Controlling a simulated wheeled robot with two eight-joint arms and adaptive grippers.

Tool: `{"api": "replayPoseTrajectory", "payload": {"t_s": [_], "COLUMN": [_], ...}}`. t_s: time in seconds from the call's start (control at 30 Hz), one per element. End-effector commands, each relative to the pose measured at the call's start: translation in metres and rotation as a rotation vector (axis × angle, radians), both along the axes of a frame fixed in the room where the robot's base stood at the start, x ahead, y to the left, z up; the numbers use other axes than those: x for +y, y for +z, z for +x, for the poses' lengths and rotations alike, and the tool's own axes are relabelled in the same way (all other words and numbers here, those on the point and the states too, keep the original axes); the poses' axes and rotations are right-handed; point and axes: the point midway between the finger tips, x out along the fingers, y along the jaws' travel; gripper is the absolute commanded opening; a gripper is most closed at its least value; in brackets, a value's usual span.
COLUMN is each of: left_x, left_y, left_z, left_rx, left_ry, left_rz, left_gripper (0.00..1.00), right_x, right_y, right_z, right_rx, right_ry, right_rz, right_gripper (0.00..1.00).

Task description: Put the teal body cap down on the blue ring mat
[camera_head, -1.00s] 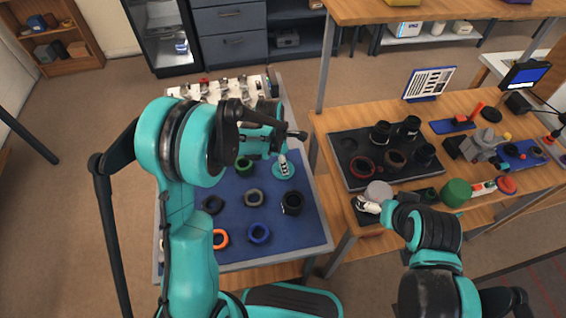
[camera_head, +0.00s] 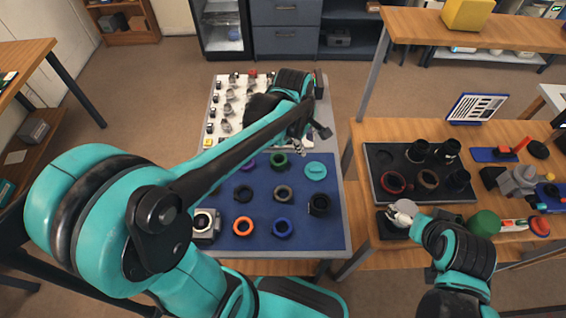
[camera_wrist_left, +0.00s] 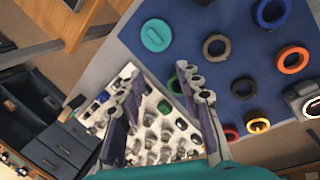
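The teal body cap (camera_head: 316,171) lies flat at the upper right of the blue ring mat (camera_head: 255,212), apart from the rings. It also shows in the left wrist view (camera_wrist_left: 156,35), with nothing touching it. My left gripper (camera_head: 299,147) is off the cap, above the mat's far edge by the white parts tray. In the left wrist view its two fingers (camera_wrist_left: 160,92) are spread, with nothing between them. My right gripper (camera_head: 403,214) is at the right bench, by a pale grey round piece; its fingers are too small to read.
Several rings, including a green ring (camera_head: 279,160) and an orange ring (camera_head: 243,226), lie on the mat. A white tray (camera_head: 213,128) of small parts is behind it. A dark tray (camera_head: 378,160) with lens parts is on the right bench. Bare mat lies between the rings.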

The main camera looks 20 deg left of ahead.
Motion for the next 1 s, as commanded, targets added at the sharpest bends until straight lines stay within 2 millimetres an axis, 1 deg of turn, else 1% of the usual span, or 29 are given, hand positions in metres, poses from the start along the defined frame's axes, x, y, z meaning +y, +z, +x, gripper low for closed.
{"api": "replayPoseTrajectory", "payload": {"t_s": [0.03, 0.1, 0.2, 0.33, 0.4, 0.5, 0.6, 0.67, 1.0], "left_x": [0.004, 0.009, 0.017, 0.025, 0.028, 0.032, 0.034, 0.034, 0.034], "left_y": [0.011, 0.023, 0.034, 0.038, 0.037, 0.035, 0.033, 0.032, 0.033], "left_z": [-0.018, -0.038, -0.067, -0.099, -0.112, -0.125, -0.131, -0.132, -0.132], "left_rx": [-0.050, -0.125, -0.224, -0.321, -0.358, -0.388, -0.402, -0.406, -0.406], "left_ry": [-0.118, -0.305, -0.569, -0.881, -1.016, -1.160, -1.243, -1.267, -1.278], "left_rz": [0.039, 0.107, 0.226, 0.397, 0.481, 0.578, 0.635, 0.653, 0.659], "left_gripper": [0.35, 0.35, 0.35, 0.35, 0.35, 0.35, 0.35, 0.35, 0.35], "right_x": [0.000, 0.000, 0.000, 0.000, 0.000, 0.000, 0.000, 0.000, 0.000], "right_y": [0.000, 0.000, 0.000, 0.000, 0.000, 0.000, 0.000, 0.000, 0.000], "right_z": [0.000, 0.000, 0.000, 0.000, 0.000, 0.000, 0.000, 0.000, 0.000], "right_rx": [0.000, 0.000, 0.000, 0.000, 0.000, 0.000, 0.000, 0.000, 0.000], "right_ry": [0.000, 0.000, 0.000, 0.000, 0.000, 0.000, 0.000, 0.000, 0.000], "right_rz": [0.000, 0.000, 0.000, 0.000, 0.000, 0.000, 0.000, 0.000, 0.000], "right_gripper": [1.00, 1.00, 1.00, 1.00, 1.00, 1.00, 1.00, 1.00, 1.00]}}
